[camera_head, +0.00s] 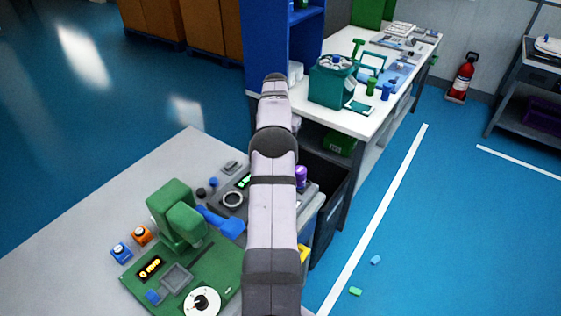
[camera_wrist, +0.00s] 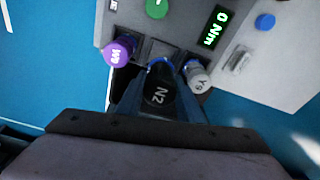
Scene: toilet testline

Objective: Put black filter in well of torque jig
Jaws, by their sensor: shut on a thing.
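A black filter (camera_wrist: 160,92) marked N2 is between the jaws of my gripper (camera_wrist: 160,76) in the wrist view. My gripper is shut on it. The filter is in front of a grey edge, between a purple filter marked W9 (camera_wrist: 117,53) and a grey one marked Y9 (camera_wrist: 197,77). I cannot tell whether its far end touches anything. A grey panel with a green "0 Nm" display (camera_wrist: 213,27) lies beyond; in the head view this torque jig (camera_head: 232,198) has a round ring and stands left of my arm. My arm hides the gripper in the head view.
The purple filter also shows in the head view (camera_head: 301,177). A white bench (camera_head: 345,120) stands behind.

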